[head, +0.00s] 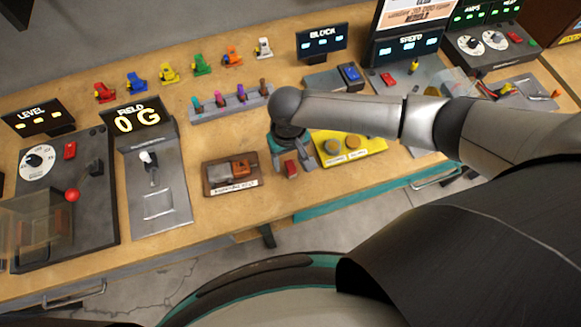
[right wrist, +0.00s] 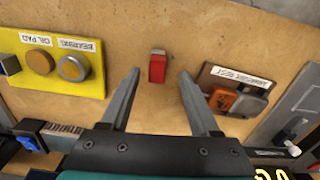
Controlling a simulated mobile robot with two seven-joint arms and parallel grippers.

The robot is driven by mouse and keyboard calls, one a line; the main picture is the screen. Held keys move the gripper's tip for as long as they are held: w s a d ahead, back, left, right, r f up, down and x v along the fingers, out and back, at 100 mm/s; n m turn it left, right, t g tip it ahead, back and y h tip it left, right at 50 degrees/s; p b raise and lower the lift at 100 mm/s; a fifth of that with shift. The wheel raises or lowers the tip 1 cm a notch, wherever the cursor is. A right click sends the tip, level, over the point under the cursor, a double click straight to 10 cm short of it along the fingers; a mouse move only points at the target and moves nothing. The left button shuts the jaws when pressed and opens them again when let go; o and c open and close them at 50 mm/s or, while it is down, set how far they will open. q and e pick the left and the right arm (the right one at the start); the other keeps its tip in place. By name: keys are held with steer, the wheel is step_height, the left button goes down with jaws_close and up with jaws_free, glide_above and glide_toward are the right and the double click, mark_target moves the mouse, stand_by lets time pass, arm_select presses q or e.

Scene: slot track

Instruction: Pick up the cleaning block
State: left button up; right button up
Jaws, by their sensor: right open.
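A small red block (head: 291,168) lies on the wooden bench top (head: 300,207), left of the yellow tray. It also shows in the right wrist view (right wrist: 157,67), upper middle, beyond the fingertips and in line with the gap between them. My right gripper (right wrist: 160,75) is open and empty, pointing down over the bench beside the red block. In the head view my right wrist (head: 289,135) covers most of the gripper. No label names the red block as the cleaning block. My left gripper is not in view.
A dark labelled holder (head: 208,188) with an orange and grey piece stands left of the red block. A yellow tray (head: 376,146) with two round pads is to its right. A rack (head: 236,105) of coloured pegs stands behind. Bare bench lies around the block.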

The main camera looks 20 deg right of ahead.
mark_target(291, 165)
steer(key=f, duration=0.4)
steer(key=shift+s+d+f+b, duration=0.1)
steer(key=shift+d+f+b, duration=0.1)
steer(key=shift+f+b, duration=0.2)
steer(key=shift+c, duration=0.3)
jaws_close()
